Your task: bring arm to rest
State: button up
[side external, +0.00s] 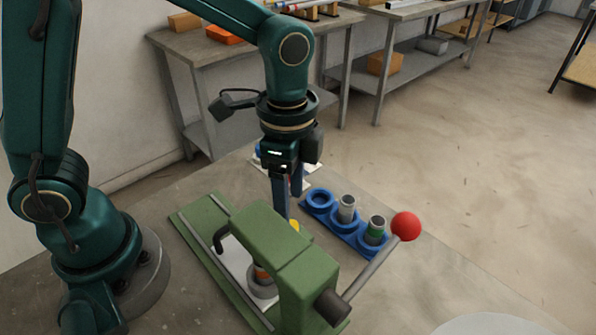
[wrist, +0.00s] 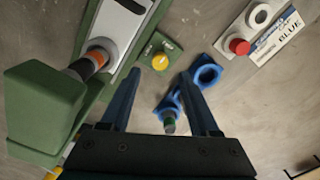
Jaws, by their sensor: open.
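My gripper (side external: 288,203) points down behind the green lever jig (side external: 284,251), above the table. In the wrist view its two blue fingers are apart with nothing between them, so my gripper (wrist: 160,76) is open and empty. A cylinder with an orange band (side external: 262,273) stands in the jig, partly hidden by the green frame; it also shows in the wrist view (wrist: 97,58). The jig's lever ends in a red ball (side external: 406,226).
A blue three-ring rack (side external: 337,229) holds a grey cylinder (side external: 347,207) and a green-banded one (side external: 375,229); its left ring is empty. A yellow button (wrist: 158,62) is by the jig. A card marked BLUE (wrist: 272,42) lies beyond the rack. Workbenches (side external: 190,46) stand behind.

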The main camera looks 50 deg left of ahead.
jog(key=shift+w+a+r, duration=0.1)
jog(key=shift+w+r, duration=0.05)
jog(key=s+a+r+n+t, duration=0.3)
jog(key=a+r+n+t, duration=0.15)
jog(key=r, duration=0.45)
jog(key=s+a+f+n+t, duration=0.1)
jog(key=s+a+n, duration=0.2)
jog(key=s+n, duration=0.3)
jog(key=shift+f+n, duration=0.2)
jog(key=shift+n, duration=0.65)
